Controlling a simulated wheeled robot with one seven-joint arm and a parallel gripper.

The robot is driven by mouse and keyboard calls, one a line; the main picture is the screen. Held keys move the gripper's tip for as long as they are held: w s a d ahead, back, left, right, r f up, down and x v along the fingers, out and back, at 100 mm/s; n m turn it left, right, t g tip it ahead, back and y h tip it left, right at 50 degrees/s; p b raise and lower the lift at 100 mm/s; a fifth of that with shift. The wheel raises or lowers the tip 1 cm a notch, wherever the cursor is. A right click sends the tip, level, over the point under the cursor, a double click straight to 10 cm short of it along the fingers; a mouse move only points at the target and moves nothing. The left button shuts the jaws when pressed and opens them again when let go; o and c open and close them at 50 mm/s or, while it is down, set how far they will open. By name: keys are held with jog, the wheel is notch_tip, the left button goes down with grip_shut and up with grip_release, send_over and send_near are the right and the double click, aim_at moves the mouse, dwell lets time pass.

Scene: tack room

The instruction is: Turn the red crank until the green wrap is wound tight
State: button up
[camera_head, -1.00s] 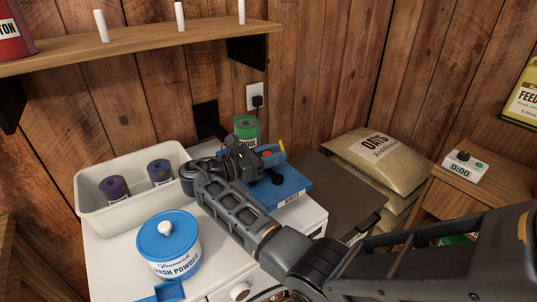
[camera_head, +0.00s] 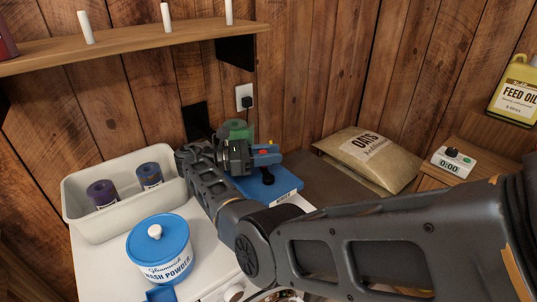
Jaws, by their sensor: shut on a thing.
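A blue winder base (camera_head: 282,190) sits on the white machine top, close to the back wall. The green wrap (camera_head: 236,128) stands behind my gripper, and only its upper part shows. My gripper (camera_head: 246,156) is above the winder's left side, shut on the red crank. My wrist and fingers cover most of the crank and the actual hold. How tight the wrap is cannot be seen.
A white bin (camera_head: 80,215) with a purple roll (camera_head: 102,194) and a dark blue roll (camera_head: 149,176) stands left. A blue-lidded wash powder tub (camera_head: 160,250) stands in front. An oats sack (camera_head: 370,160) and a timer (camera_head: 453,161) are right. A shelf (camera_head: 130,43) hangs above.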

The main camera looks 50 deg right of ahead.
dwell(0.3)
jog(key=o, duration=1)
jog(key=b+v, duration=0.1)
jog(key=v, duration=0.1)
jog(key=b+v, duration=0.2)
jog(key=v, duration=0.1)
jog(key=shift+w+a+f, duration=0.2)
jog(key=shift+f, duration=0.05)
jog(key=shift+r+b+v, duration=0.15)
jog(key=shift+b+v, duration=0.3)
jog(key=shift+v, duration=0.1)
jog(key=shift+r+b+v, duration=0.15)
jog(key=shift+b+v, duration=0.3)
jog(key=shift+v, duration=0.15)
jog(key=shift+c, duration=0.2)
